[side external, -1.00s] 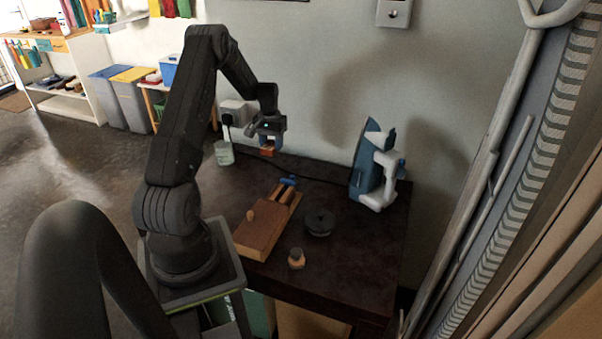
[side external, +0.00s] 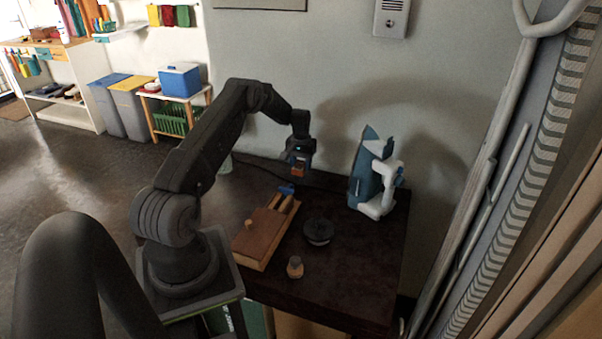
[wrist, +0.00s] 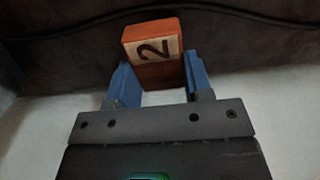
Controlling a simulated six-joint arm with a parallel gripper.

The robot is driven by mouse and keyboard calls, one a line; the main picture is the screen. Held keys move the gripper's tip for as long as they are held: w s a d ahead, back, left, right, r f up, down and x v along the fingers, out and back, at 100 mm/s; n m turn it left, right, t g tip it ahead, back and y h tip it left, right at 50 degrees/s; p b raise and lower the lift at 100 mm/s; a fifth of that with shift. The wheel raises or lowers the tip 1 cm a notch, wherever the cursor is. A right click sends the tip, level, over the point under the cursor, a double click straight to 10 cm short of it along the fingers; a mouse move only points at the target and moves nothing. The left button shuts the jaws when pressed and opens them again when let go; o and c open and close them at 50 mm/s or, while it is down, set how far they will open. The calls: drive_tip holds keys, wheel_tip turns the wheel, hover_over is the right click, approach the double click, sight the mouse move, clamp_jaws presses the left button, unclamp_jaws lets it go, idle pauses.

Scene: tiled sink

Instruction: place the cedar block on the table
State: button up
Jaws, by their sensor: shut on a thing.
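The cedar block (wrist: 152,48), orange-brown with a pale label reading "2", is between the blue fingers of my gripper (wrist: 158,68) in the wrist view. My gripper is shut on it. In the side external view the block (side external: 298,171) hangs below my gripper (side external: 299,163), above the back part of the dark table (side external: 350,280). The block looks clear of the tabletop, though the exact height is hard to tell.
A wooden box (side external: 262,240) with a knob and a blue-ended item lies front left of my gripper. A round black object (side external: 319,231) and a small tan-and-grey piece (side external: 295,267) are on the table. Free table lies front right.

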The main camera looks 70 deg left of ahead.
sight(301, 179)
drive_tip(key=shift+f, duration=1.95)
drive_tip(key=shift+f, duration=0.1)
drive_tip(key=o, duration=0.9)
